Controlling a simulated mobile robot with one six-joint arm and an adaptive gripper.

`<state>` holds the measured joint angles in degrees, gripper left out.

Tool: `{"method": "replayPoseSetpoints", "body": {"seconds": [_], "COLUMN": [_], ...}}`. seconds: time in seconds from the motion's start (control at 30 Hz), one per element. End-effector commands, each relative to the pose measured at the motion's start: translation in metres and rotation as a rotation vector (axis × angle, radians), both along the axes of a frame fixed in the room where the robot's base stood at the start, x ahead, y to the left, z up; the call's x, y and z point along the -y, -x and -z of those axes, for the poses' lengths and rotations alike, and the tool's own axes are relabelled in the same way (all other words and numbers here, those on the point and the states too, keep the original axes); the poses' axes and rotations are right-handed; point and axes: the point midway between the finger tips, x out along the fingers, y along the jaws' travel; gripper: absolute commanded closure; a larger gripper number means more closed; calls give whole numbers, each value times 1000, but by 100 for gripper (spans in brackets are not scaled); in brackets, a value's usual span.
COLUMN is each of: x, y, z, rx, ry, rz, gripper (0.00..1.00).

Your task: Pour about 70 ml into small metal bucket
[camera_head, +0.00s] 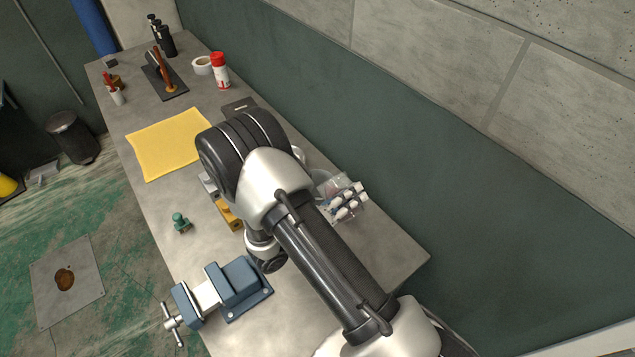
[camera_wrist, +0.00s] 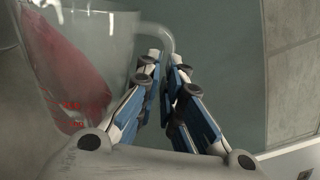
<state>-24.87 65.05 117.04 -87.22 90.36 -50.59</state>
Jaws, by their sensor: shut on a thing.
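In the wrist view my gripper (camera_wrist: 165,62) is shut on the handle of a clear measuring jug (camera_wrist: 112,38). The jug holds red liquid (camera_wrist: 68,70) and has small red markings on its side. The liquid lies slanted across the picture, but I cannot tell how far the jug is tilted or whether anything is flowing out. I cannot make out the small metal bucket for certain in either view.
The bench holds a blue vise (camera_head: 238,282), a green-topped fitting (camera_head: 181,222), a yellow cloth (camera_head: 170,143), a clear bag of white-capped bottles (camera_head: 343,205), a red-capped can (camera_head: 220,72) and a tape roll (camera_head: 202,66). A green wall (camera_head: 400,130) runs close along the right.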

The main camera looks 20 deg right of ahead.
Motion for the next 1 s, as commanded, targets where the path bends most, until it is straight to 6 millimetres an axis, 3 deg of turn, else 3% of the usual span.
{"method": "replayPoseSetpoints", "body": {"seconds": [1.0], "x": [-4], "y": [-9], "z": [-15], "rx": [-117], "ry": [52], "rz": [0], "gripper": [100]}}
